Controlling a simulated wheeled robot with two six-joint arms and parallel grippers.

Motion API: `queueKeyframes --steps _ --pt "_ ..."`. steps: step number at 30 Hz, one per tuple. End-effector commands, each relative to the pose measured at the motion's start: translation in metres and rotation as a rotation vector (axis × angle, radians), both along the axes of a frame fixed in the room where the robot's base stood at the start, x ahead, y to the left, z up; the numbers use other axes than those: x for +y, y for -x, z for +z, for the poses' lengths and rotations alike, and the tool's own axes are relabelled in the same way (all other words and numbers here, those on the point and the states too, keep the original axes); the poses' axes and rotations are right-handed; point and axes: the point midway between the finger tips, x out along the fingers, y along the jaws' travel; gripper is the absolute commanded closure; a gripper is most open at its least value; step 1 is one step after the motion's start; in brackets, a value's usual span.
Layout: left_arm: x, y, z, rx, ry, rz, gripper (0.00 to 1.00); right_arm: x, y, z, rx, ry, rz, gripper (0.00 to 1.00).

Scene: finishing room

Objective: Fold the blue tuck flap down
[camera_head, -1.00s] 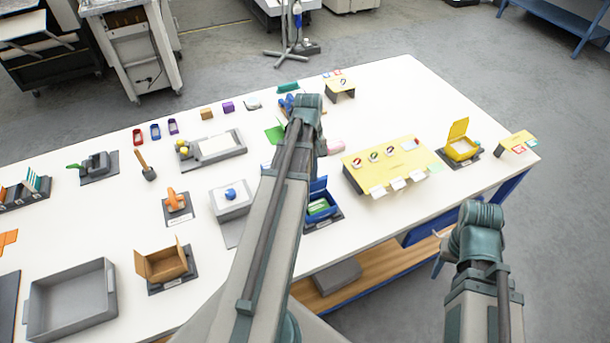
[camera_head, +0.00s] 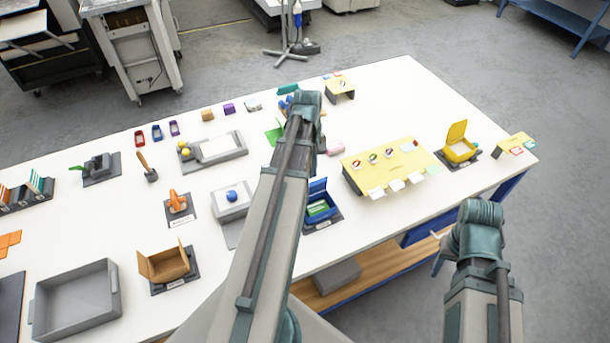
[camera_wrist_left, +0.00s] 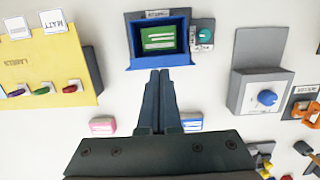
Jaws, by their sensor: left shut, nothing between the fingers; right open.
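The blue box (camera_head: 322,215) stands on a dark base near the table's front edge, with a green item (camera_head: 318,208) inside. Its blue flap (camera_head: 318,187) stands up at the box's far side. In the left wrist view the box (camera_wrist_left: 132,38) is open at the top centre, and the flap (camera_wrist_left: 160,62) lies along its near edge. My left gripper (camera_wrist_left: 159,74) is shut and empty, its fingertips close to that flap; contact cannot be told. In the head view my left arm hides its fingertips. My right gripper (camera_head: 438,264) is open, off the table's front edge, mostly hidden by its wrist.
A yellow label stand (camera_head: 375,168) is right of the blue box. A grey block with a blue knob (camera_head: 231,205) is to its left, beyond my left arm. An open brown box (camera_head: 168,262) and grey tray (camera_head: 75,300) are further left. An open yellow box (camera_head: 459,150) stands at right.

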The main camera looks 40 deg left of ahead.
Motion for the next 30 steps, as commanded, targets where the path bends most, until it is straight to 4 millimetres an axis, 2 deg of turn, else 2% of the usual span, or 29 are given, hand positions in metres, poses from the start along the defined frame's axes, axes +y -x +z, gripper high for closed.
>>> queueKeyframes --steps 7,30 --pt "0.000 0.000 0.009 0.000 0.000 0.000 1.00 0.000 0.000 0.009 0.000 -0.001 -0.005 0.50" --pt "0.000 0.000 0.081 0.000 0.000 0.000 1.00 0.000 0.001 0.080 0.002 -0.001 -0.007 0.50"
